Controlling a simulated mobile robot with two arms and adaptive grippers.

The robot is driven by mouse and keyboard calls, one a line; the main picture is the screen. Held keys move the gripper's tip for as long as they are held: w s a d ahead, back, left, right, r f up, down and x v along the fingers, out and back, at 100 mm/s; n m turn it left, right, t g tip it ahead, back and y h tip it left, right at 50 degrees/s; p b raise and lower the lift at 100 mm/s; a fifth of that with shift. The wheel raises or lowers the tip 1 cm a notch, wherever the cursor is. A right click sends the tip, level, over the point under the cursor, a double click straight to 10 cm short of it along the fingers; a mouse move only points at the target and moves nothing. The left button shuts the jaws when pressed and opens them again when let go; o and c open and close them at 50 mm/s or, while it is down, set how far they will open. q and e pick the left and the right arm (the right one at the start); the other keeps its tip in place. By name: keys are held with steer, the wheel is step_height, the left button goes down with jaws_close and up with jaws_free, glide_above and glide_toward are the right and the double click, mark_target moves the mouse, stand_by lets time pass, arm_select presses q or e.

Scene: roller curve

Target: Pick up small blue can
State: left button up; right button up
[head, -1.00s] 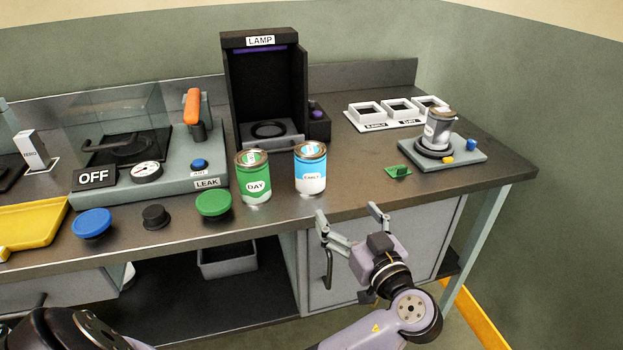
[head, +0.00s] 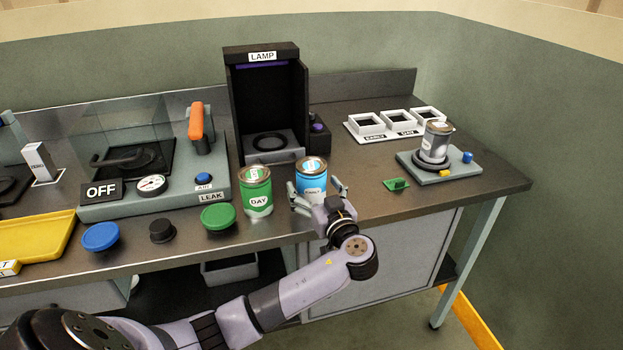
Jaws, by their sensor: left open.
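The small blue can (head: 311,176) stands upright near the front edge of the bench, with a blue upper band, a white label and a metal lid. My left gripper (head: 318,193) reaches in from the front, open, with one finger on each side of the can's lower part. I cannot tell whether the fingers touch it. The gripper hides the can's base. The green DAY can (head: 257,191) stands close on the left. My right gripper is not in view.
The black LAMP booth (head: 266,101) stands behind the cans. A green lid (head: 217,217), a black knob (head: 162,231) and a blue lid (head: 101,237) lie to the left. A small green piece (head: 396,184) and a stand with a grey can (head: 437,141) are at right.

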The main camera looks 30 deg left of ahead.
arm_select(q)
steer(key=shift+x, duration=1)
steer(key=shift+d, duration=0.1)
steer(key=c, duration=1.3)
